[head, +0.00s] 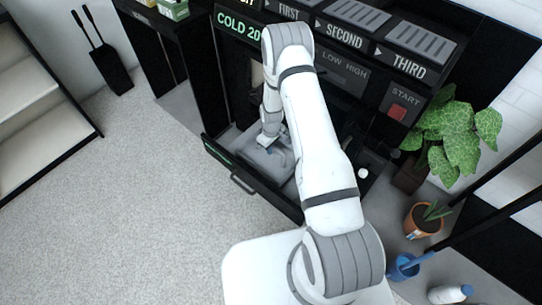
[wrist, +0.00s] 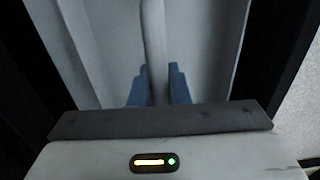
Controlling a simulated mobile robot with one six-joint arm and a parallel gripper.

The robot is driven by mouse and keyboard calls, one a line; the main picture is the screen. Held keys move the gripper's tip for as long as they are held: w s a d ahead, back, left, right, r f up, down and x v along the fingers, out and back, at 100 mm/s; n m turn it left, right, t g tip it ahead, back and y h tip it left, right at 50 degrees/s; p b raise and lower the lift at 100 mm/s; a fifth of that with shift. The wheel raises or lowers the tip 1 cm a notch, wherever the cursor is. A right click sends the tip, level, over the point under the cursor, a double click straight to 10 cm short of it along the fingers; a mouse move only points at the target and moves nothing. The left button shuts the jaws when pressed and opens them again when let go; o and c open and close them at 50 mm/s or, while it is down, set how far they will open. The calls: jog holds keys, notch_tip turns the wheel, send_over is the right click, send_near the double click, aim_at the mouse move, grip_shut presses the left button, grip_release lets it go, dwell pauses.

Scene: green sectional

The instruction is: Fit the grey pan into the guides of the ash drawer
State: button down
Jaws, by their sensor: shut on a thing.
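The grey pan (head: 277,163) lies over the pulled-out ash drawer (head: 262,195) in the head view. My gripper (head: 268,148) is above the pan, low over the drawer. In the wrist view, the blue fingertips (wrist: 156,88) are shut on the pan's raised bar handle, one on each side. The pan's pale grey floor (wrist: 205,45) shows on both sides of the handle, with dark strips beyond its edges. The guides are hidden, and I cannot tell whether the pan is seated in them.
The dark stove front with a red START button (head: 397,112) rises behind the drawer. A leafy plant (head: 455,135), a small orange pot (head: 423,221) and a blue cup (head: 404,267) stand to the right. Open carpet (head: 150,190) lies left of the drawer.

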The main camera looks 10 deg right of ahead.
aim_at(271, 157)
notch_tip(271, 157, down, 5)
jog(key=shift+r+b, duration=0.15)
jog(key=shift+b, duration=0.5)
jog(key=c, duration=1.4)
grip_release()
jog(key=shift+o, duration=0.2)
jog(key=shift+f, duration=0.2)
notch_tip(271, 157, up, 8)
jog(key=shift+p, duration=1.05)
